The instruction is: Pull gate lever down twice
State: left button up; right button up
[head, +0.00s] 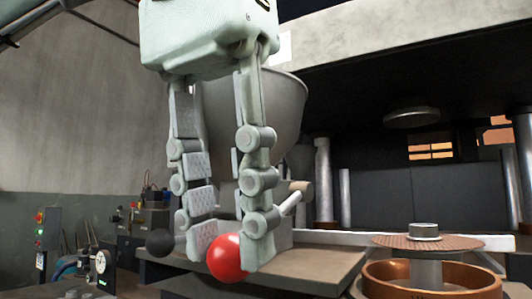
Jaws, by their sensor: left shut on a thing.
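My left gripper (236,245) hangs fingers-down in the middle of the head view, large and pale grey-green. Its fingertips are shut on a glossy red ball knob (227,259), which sits low between them. A short silver rod (292,203) runs from a tan round hub toward the knob and passes behind the right-hand finger, so the join between rod and knob is hidden. The rod and knob look like the gate lever. My right gripper is not in view.
A grey hopper (290,110) stands close behind my gripper. A black ball (159,243) is just left of the fingers. At right are a copper-coloured ring (430,279) and a brown disc (470,242) below a dark press. A control box (47,229) stands at far left.

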pick_arm(q)
jog(key=shift+r+p, duration=1.55)
jog(key=shift+p, duration=0.05)
notch_tip(320, 180, up, 3)
jog(key=p, duration=0.2)
jog(key=shift+p, duration=0.3)
jog(key=shift+r, duration=2.7)
